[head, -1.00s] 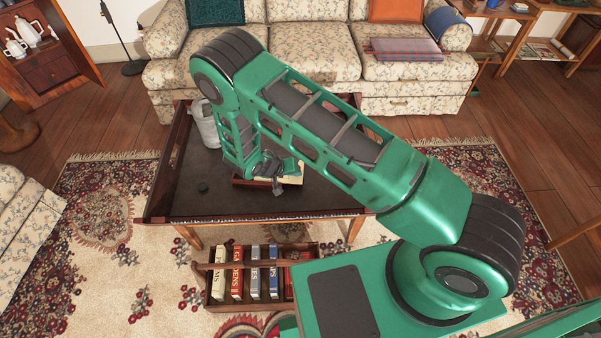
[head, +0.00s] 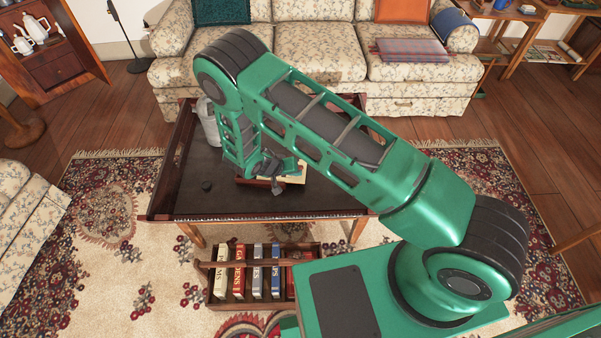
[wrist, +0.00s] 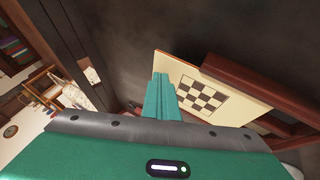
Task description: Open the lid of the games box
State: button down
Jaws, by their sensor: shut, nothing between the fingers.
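The games box (head: 250,181) is a small red-brown wooden box on the dark coffee table, mostly hidden behind my arm in the head view. Its cream lid (head: 298,174) shows at the right of my gripper (head: 277,184). In the wrist view the lid (wrist: 172,64) is a cream panel with a checkerboard, beside and partly overlapped by the red-brown box wood (wrist: 245,82). My gripper (wrist: 160,88) is shut and empty, its green fingertips at the lid's left edge. I cannot tell whether they touch it, or how far the lid is open.
A pale grey container (head: 209,124) stands behind my forearm on the coffee table (head: 190,190). A wooden book carrier (head: 222,301) sits on the rug in front. The table's left part is largely clear.

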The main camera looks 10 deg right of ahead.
jog(key=a, duration=0.3)
jog(key=shift+a+r, duration=0.15)
jog(key=shift+r, duration=0.15)
jog(key=v, duration=0.8)
jog(key=shift+r, duration=0.2)
jog(key=c, duration=2.1)
grip_release()
jog(key=shift+s+a+r, duration=0.1)
jog(key=shift+r, duration=0.05)
jog(key=o, duration=0.5)
jog(key=shift+c, duration=0.2)
jog(key=shift+o, duration=0.3)
jog(key=shift+d+m+g, duration=0.3)
jog(key=shift+d+m, duration=0.1)
jog(key=shift+m, duration=0.1)
jog(key=m+g+y, duration=0.3)
jog(key=m, duration=0.5)
send_over(287, 181)
jog(key=d, duration=0.1)
jog(key=w+d+r+m+y, duration=0.3)
jog(key=w+d+r+m, duration=0.15)
jog(key=m, duration=0.25)
jog(key=f, duration=1.1)
jog(key=shift+s+d+f, duration=0.15)
jog(key=shift+s+f, duration=0.15)
jog(key=shift+s, duration=0.1)
